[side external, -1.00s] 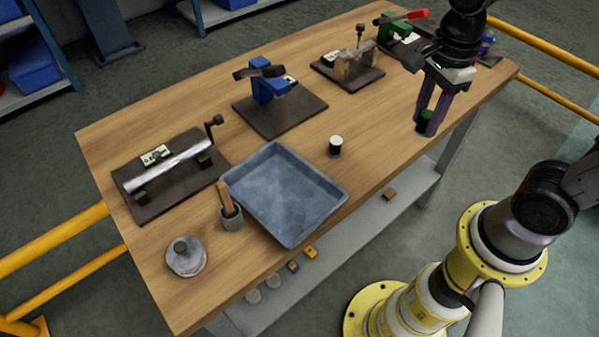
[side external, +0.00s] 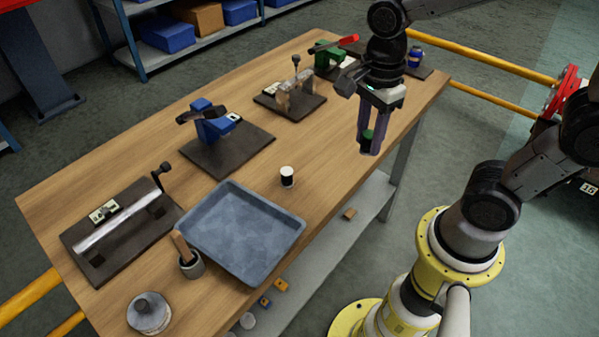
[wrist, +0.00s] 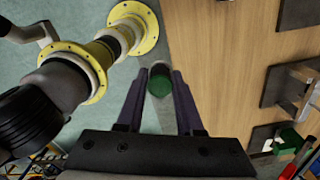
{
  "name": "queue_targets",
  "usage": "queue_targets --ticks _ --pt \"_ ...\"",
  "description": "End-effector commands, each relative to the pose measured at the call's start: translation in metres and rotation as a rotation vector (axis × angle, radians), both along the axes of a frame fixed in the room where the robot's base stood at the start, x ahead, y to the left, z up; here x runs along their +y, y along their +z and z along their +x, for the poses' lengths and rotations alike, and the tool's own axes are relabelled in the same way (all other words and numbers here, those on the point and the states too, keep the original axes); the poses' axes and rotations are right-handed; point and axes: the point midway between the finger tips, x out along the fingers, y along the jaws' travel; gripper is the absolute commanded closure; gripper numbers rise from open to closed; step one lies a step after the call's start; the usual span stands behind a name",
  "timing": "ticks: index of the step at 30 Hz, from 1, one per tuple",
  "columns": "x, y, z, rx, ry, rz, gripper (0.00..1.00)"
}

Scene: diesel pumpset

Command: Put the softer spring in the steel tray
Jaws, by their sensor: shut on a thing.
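My gripper (side external: 368,143) is shut on a small green-topped cylinder (wrist: 160,85); it also shows in the side view (side external: 368,134). It hangs above the table's right front edge, clear of the top. A similar small black cylinder with a white top (side external: 287,176) stands upright on the table, left of my gripper. No coils show on either, so I cannot tell which is the softer spring. The grey steel tray (side external: 243,231) lies near the front edge, left of the white-topped cylinder, and looks empty.
A blue clamp fixture (side external: 212,124), a fixture with a silver bar (side external: 122,222) and another fixture (side external: 290,98) stand along the back. A cup with a wooden handle (side external: 190,262) and a round metal piece (side external: 149,313) are left of the tray. Wood between the tray and my gripper is mostly clear.

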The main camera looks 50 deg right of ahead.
Motion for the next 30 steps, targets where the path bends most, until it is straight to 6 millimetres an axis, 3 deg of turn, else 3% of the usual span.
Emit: queue_targets --ticks 8,13,17,20,24,30 --pt "0.0 0.003 0.005 0.0 0.189 0.0 1.0" --pt "0.007 0.016 0.035 0.0 0.502 0.0 1.0" --pt "0.027 0.021 0.065 0.002 0.799 0.001 1.0" --pt "0.052 0.02 0.089 0.002 1.046 0.001 1.0" --pt "0.103 0.011 0.121 0.004 1.412 0.003 1.0" --pt "0.179 -0.014 0.139 0.006 1.761 0.002 1.0"
